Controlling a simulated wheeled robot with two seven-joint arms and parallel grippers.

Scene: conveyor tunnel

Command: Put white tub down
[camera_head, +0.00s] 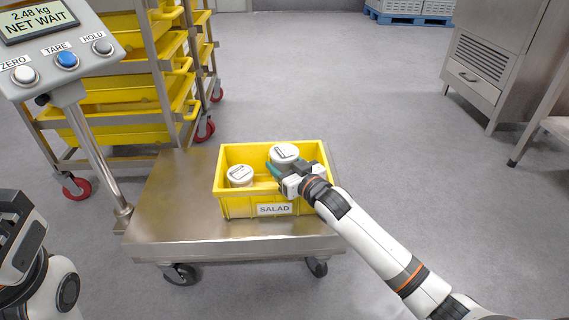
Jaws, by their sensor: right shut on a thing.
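A yellow crate (235,207) labelled SALAD stands on a steel wheeled platform. A white tub (285,152) with a printed lid is at the crate's back right, and my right gripper (279,171) is shut on it. The tub is over or inside the crate; I cannot tell whether it touches the floor of the crate. Another white tub (240,173) sits upright in the crate's left half. My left gripper (20,235) is at the left edge, away from the crate; its fingertips are not clear.
The steel platform (165,215) has bare room left of the crate. A scale display (45,25) reads 2.48 kg, NET WAIT, on a post. A rack with yellow crates (115,95) stands behind. A steel cabinet (490,60) is at right. The grey floor is open.

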